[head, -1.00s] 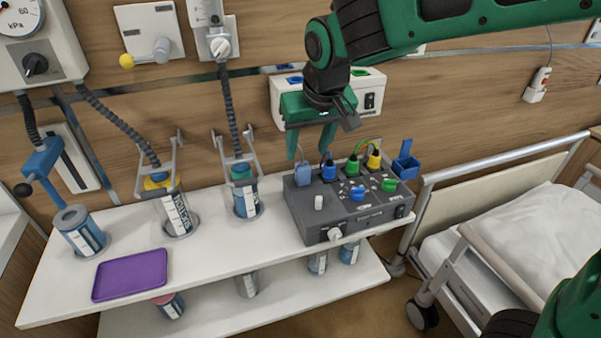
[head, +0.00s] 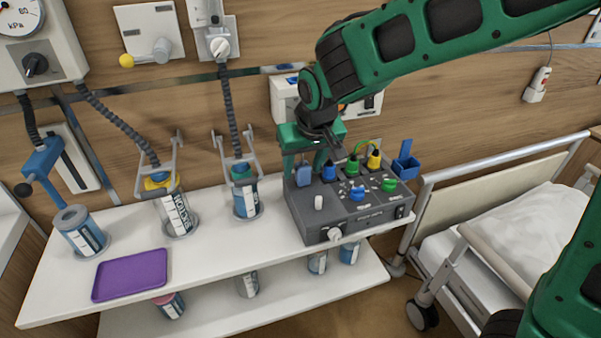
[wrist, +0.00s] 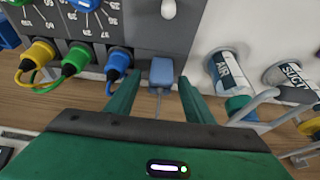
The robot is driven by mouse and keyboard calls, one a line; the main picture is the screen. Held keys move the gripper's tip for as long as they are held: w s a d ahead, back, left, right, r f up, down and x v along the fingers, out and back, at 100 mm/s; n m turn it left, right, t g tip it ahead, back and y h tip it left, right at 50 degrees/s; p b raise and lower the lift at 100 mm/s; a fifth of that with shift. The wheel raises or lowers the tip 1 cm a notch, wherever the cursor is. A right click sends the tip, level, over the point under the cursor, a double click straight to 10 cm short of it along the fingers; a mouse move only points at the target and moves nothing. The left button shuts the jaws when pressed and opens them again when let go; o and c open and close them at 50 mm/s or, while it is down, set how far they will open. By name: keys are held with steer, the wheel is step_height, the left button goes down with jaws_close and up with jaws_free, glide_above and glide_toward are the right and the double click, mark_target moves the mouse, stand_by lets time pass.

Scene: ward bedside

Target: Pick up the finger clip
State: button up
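My gripper (wrist: 159,80) is open, with a gap visible on each side of the clip. In the head view my gripper (head: 304,166) points down over that corner, one finger on either side of the clip. Contact with the clip does not show.
Blue, green and yellow cable plugs (head: 352,166) stand close to the right of the clip. A blue holder (head: 405,164) is at the box's right. Canisters (head: 246,200) and a purple tray (head: 130,275) are on the left shelf. A bed (head: 510,235) stands at right.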

steer(key=c, duration=1)
steer(key=shift+r, duration=0.1)
